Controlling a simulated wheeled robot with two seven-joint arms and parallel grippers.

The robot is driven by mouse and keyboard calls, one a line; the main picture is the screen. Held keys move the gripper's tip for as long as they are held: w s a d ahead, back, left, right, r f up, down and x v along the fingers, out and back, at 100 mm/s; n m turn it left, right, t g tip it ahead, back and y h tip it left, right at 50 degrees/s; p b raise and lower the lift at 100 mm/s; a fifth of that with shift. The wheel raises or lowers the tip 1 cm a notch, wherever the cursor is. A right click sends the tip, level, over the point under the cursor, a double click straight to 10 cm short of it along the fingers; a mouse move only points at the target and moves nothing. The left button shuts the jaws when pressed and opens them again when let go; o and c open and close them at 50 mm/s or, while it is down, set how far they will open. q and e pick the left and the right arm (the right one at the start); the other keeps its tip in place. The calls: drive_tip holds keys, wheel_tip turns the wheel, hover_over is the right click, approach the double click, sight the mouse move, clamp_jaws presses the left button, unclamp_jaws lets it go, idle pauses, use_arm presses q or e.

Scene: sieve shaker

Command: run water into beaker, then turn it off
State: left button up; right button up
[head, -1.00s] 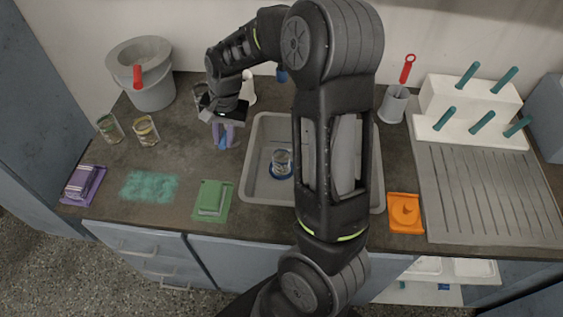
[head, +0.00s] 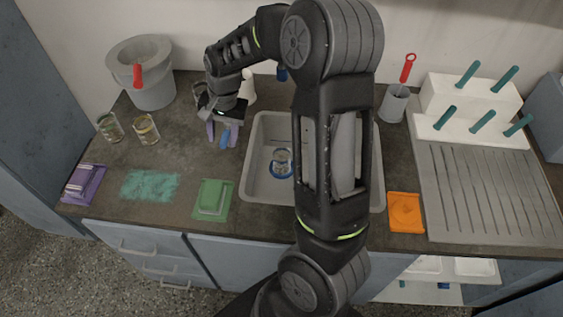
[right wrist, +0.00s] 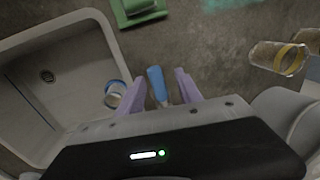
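The beaker (head: 280,161), clear glass with a blue ring at its base, stands in the grey sink (head: 262,195); it also shows in the right wrist view (right wrist: 115,92). My right gripper (head: 223,137) is at the counter just left of the sink. Its purple fingers are apart, with a blue lever (right wrist: 157,84) between them and a gap on both sides. The lever also shows in the head view (head: 225,140). My right arm hides part of the sink. I cannot see a spout or running water. My left gripper is out of view.
Glass jars (head: 146,130) and a grey bucket (head: 150,85) stand at the left. Green (head: 212,199), purple (head: 84,184) and orange (head: 405,212) items lie along the front. A drainboard (head: 490,195) and white rack (head: 470,110) are at the right.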

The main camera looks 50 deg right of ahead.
idle(0.3)
wheel_tip(320, 180, up, 8)
drive_tip(key=s, duration=0.1)
drive_tip(key=shift+d+f+b, duration=0.15)
drive_tip(key=shift+d+b, duration=0.2)
drive_tip(key=shift+b, duration=0.05)
drive_tip(key=shift+s+f, duration=0.1)
drive_tip(key=shift+s, duration=0.05)
idle(0.3)
